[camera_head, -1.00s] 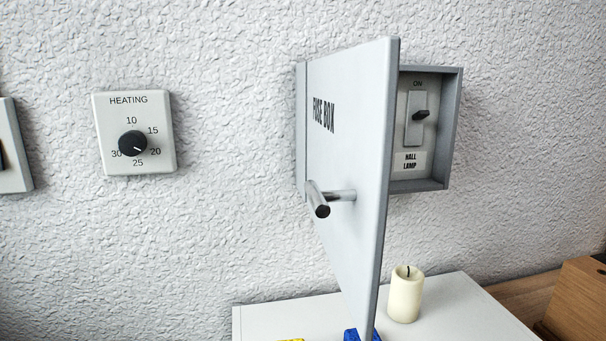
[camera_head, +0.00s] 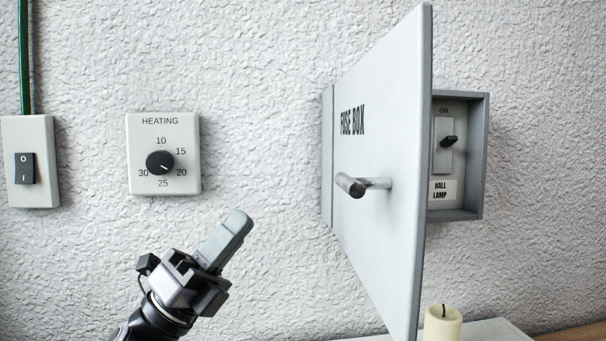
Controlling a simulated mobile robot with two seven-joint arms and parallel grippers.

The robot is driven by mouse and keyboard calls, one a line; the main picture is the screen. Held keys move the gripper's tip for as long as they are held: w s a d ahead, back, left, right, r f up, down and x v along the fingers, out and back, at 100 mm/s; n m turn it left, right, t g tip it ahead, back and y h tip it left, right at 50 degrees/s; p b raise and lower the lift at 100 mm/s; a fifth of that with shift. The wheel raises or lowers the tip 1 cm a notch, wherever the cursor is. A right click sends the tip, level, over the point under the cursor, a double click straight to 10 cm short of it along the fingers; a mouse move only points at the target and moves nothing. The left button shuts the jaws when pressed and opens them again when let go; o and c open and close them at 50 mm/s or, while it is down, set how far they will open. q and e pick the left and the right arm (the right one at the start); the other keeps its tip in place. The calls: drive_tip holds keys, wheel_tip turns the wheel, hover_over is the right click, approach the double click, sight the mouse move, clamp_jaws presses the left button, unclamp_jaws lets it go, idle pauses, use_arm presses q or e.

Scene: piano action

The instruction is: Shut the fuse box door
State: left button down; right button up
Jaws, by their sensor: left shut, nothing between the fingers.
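The fuse box door (camera_head: 385,150) stands open, hinged at its left side and swung out from the wall. It is pale grey, reads FUSE BOX and has a metal bar handle (camera_head: 362,186) on its outer face. Behind its free edge, part of the fuse box (camera_head: 478,160) shows, with a HALL LAMP switch (camera_head: 446,148) inside. The door hides the rest of the interior. My left gripper (camera_head: 236,228) is shut and empty, left of the door and below the heating dial, apart from the handle. My right gripper is not in view.
A heating dial (camera_head: 160,162) and a rocker switch (camera_head: 25,168) with a green cable above it are on the wall at left. A cream candle (camera_head: 442,325) stands on a white surface (camera_head: 490,331) under the door. The wall between dial and door is clear.

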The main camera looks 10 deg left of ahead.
use_arm(q)
drive_tip(key=s+d+r+m+g+h, duration=0.2)
drive_tip(key=s+r+m+g, duration=0.15)
drive_tip(key=m+g, duration=0.5)
drive_tip(key=s+d+r+m+g+h, duration=0.1)
drive_tip(key=s+r+m+g, duration=0.1)
drive_tip(key=r+m+g, duration=0.6)
drive_tip(key=m+t+y+b, duration=0.3)
drive_tip(key=m+y, duration=0.9)
drive_tip(key=m, duration=0.5)
approach(342, 181)
drive_tip(key=shift+y, duration=0.3)
drive_tip(key=b+x, duration=0.1)
drive_tip(key=x, duration=0.6)
drive_tip(key=shift+w+r, duration=0.1)
drive_tip(key=shift+r, duration=0.1)
drive_tip(key=shift+d, duration=0.15)
